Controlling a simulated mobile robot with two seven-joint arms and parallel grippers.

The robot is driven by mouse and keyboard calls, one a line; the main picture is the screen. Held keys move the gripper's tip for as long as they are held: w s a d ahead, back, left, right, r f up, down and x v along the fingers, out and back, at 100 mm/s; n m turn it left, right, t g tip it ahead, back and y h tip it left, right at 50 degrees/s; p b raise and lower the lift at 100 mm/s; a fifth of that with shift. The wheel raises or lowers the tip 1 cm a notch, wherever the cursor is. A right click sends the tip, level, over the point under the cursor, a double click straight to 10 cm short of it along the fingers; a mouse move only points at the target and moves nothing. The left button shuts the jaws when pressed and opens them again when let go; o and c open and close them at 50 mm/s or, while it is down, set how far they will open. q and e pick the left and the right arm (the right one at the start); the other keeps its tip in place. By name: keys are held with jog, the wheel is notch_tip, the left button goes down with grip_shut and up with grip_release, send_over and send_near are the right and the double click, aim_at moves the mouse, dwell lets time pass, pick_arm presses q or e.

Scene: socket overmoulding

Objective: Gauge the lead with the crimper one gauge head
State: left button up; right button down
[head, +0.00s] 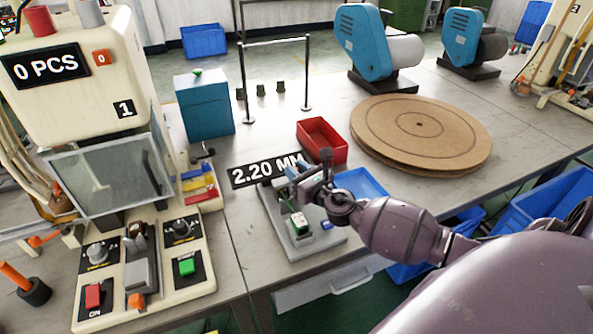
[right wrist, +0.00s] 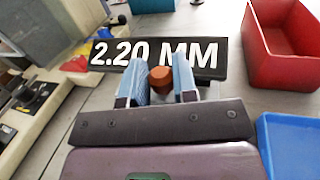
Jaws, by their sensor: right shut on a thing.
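The gauge stands right of the crimper marked 1 (head: 70,75), on a grey base plate (head: 318,243). Its black sign (head: 240,178) reads 2.20 MM and also shows in the right wrist view (right wrist: 104,54). A green and white part (head: 299,226) sits on the plate. My right gripper (head: 291,182) is over the gauge, just in front of the sign. In the right wrist view its blue fingers are shut on an orange-brown piece (right wrist: 160,78). I cannot tell whether this belongs to the lead or the gauge head. No lead is clearly visible. My left gripper is out of view.
A red bin (head: 322,141) and a blue tray (head: 361,184) lie close to the right gripper. Round brown boards (head: 420,135) lie to the right. A teal box (head: 203,107) and a thin metal frame (head: 243,84) stand behind. The crimper's sign reads 0 PCS.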

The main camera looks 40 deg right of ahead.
jog(key=d, duration=0.1)
jog(key=d+b, duration=0.1)
jog(key=s+d, duration=0.1)
jog(key=d, duration=0.1)
jog(key=shift+f, duration=0.25)
jog(key=shift+d+r+b, duration=0.1)
jog(key=shift+d+b, duration=0.05)
jog(key=shift+b, duration=0.15)
jog(key=shift+r, duration=0.2)
jog(key=c, duration=1.3)
grip_release()
jog(key=shift+d, duration=0.1)
jog(key=o, duration=0.4)
jog(key=shift+d, duration=0.1)
